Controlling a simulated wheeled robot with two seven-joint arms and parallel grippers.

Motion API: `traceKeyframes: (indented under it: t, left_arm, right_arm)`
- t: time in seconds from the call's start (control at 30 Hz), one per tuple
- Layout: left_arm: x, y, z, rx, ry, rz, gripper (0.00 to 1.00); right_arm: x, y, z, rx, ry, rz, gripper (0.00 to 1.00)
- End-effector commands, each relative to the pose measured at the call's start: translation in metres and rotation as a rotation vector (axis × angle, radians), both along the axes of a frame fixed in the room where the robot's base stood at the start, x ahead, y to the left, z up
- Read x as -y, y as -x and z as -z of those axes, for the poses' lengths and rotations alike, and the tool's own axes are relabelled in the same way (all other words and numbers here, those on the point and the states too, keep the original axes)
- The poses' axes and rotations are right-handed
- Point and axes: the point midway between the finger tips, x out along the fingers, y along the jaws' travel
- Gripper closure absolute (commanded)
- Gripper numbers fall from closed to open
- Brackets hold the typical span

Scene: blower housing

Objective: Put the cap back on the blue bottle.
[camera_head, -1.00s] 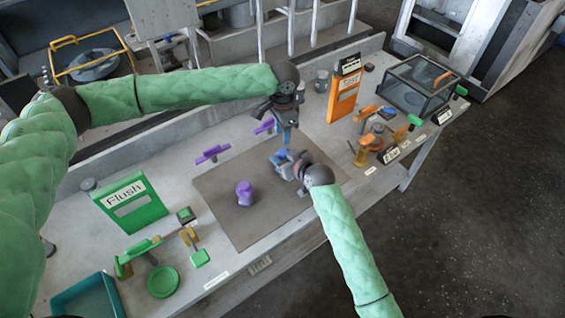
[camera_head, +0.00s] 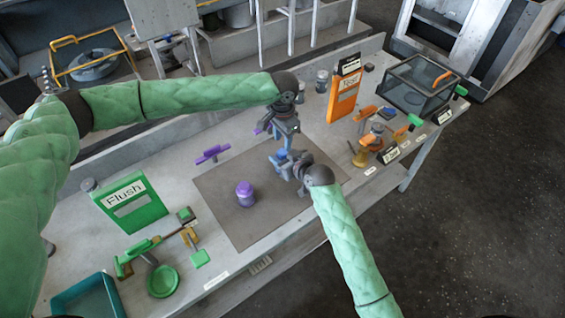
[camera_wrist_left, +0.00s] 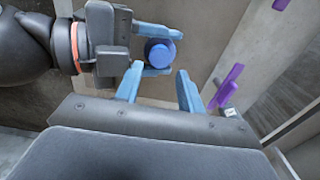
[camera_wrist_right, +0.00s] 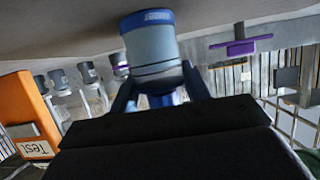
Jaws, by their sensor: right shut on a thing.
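My right gripper (camera_head: 286,163) is shut on the blue bottle (camera_wrist_right: 150,50) and holds it above the mat. The right wrist view shows its grey-blue body with a blue labelled band, and that picture is upside down. In the left wrist view a round blue cap (camera_wrist_left: 160,52) shows at the bottle's top, between the right gripper's fingers. I cannot tell how firmly it is seated. My left gripper (camera_wrist_left: 159,86) is open above the bottle, its two blue fingers apart with nothing between them. In the head view it (camera_head: 286,143) hides part of this.
A purple bottle (camera_head: 245,194) stands on the brown mat (camera_head: 225,212). A purple handle-like part (camera_head: 212,153) lies behind it. The green Flush board (camera_head: 130,200) and teal tray (camera_head: 85,298) are left; the orange Test board (camera_head: 343,98) and glass-sided box (camera_head: 418,85) are right.

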Motion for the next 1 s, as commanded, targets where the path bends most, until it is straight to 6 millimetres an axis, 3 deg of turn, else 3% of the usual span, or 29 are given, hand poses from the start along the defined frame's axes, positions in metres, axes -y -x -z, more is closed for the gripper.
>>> traceKeyframes:
  t: [0.3,0.77,0.8,1.0]
  left_arm:
    - [0.000,0.000,0.040,-0.001,-0.001,0.000,0.61]
    - [0.000,0.000,0.051,0.001,0.001,0.001,0.61]
    - [0.000,0.000,0.051,0.001,0.001,0.001,0.63]
    - [0.000,0.000,0.050,0.001,0.001,0.001,0.98]
  right_arm:
    - [0.000,0.000,0.000,0.000,0.000,0.000,1.00]
    - [0.000,0.000,0.000,0.000,0.000,0.000,1.00]
    - [0.000,0.000,0.000,0.000,0.000,0.000,1.00]
    - [0.000,0.000,0.000,0.000,0.000,0.000,1.00]
